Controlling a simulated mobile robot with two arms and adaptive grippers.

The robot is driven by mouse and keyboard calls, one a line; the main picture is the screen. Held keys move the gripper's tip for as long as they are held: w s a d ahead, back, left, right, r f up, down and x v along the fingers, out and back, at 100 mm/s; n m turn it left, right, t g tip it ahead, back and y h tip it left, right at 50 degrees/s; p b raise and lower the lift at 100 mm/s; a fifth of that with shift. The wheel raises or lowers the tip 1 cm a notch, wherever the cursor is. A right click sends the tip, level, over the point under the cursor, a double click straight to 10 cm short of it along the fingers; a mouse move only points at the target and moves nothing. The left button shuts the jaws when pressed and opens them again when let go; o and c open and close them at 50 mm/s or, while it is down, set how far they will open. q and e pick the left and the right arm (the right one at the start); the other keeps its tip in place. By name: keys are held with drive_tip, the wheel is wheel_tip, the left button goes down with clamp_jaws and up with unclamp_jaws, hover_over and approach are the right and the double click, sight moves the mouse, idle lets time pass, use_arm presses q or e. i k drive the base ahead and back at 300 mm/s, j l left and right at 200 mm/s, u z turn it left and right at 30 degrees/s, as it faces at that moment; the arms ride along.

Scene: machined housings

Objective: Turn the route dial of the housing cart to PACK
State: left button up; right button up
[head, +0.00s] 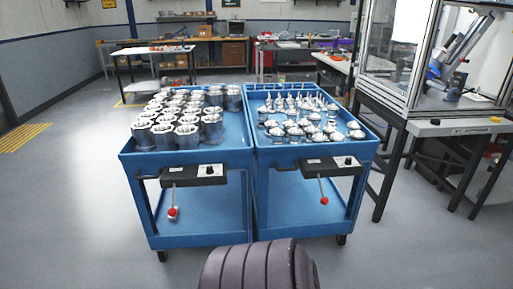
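Two blue carts stand side by side ahead of me. The left cart (190,238) carries rows of hollow metal cylinders (186,135) that look like the housings. On its front is a dark control box (180,178) with a pale panel and a small black dial (209,170) at its right end. The dial's pointer and labels are too small to read. A lever with a red knob (172,212) hangs below the box. Neither of my grippers is in view.
The right cart (300,228) carries shiny domed and stemmed parts (300,122), with a similar box, dial (348,161) and red-knobbed lever (324,200). A glazed machine enclosure (435,60) on a dark stand is at right. Floor is clear at left and in front.

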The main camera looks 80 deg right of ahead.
sight(209, 168)
drive_tip(key=z, duration=2.25)
drive_tip(key=i+l+u, duration=0.1)
drive_tip(key=i+l, duration=0.3)
drive_tip(key=i, duration=0.1)
